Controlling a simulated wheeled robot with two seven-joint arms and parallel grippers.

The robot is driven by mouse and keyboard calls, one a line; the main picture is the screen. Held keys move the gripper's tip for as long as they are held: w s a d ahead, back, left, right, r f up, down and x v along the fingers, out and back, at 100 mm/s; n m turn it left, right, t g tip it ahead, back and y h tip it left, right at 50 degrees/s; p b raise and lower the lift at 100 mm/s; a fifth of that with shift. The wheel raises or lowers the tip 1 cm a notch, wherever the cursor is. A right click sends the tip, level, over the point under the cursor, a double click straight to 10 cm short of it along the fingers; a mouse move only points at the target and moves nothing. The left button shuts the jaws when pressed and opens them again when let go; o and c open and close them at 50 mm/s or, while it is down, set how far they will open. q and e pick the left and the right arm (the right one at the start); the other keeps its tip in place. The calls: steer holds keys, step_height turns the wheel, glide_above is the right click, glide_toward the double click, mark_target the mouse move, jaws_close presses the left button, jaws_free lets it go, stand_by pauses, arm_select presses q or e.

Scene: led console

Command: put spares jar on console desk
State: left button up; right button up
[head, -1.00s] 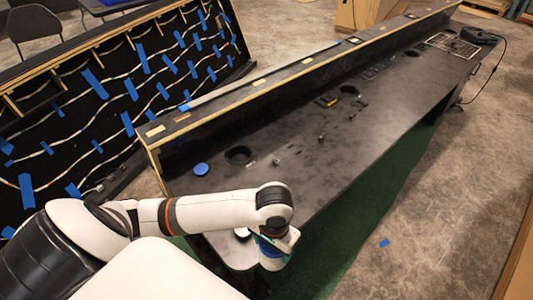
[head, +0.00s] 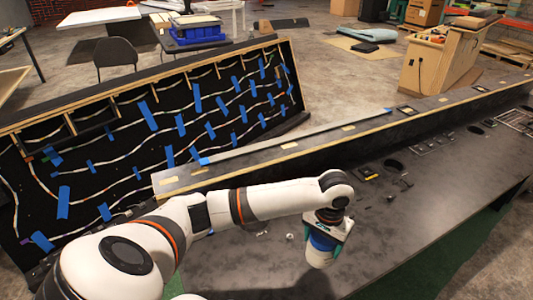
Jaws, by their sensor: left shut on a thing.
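The console desk (head: 400,235) is the long black top running from the lower middle to the upper right. My left gripper (head: 325,240) points down over the near part of the desk. It is shut on the spares jar (head: 319,257), a pale jar with a blue band at its top. The jar looks upright. I cannot tell whether its base touches the desk. My right gripper is not in view.
A raised ledge (head: 290,147) runs along the desk's back. Small parts (head: 290,237) and a yellow-marked piece (head: 369,174) lie on the desk. A black panel with wires and blue tape (head: 160,130) leans behind. Bare desk lies right of the jar.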

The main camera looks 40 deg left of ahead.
arm_select(q)
steer(key=shift+f, duration=0.3)
step_height(320, 180, down, 5)
steer(key=shift+w+f+p, duration=0.1)
steer(key=shift+f+p, duration=0.1)
steer(key=shift+p, duration=0.15)
steer(key=shift+f, duration=2)
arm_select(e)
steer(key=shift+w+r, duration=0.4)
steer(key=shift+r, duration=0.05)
arm_select(q)
steer(key=o, duration=1.1)
steer(key=shift+f, duration=0.15)
steer(key=shift+c, duration=0.2)
step_height(320, 180, up, 12)
steer(key=shift+r, duration=0.15)
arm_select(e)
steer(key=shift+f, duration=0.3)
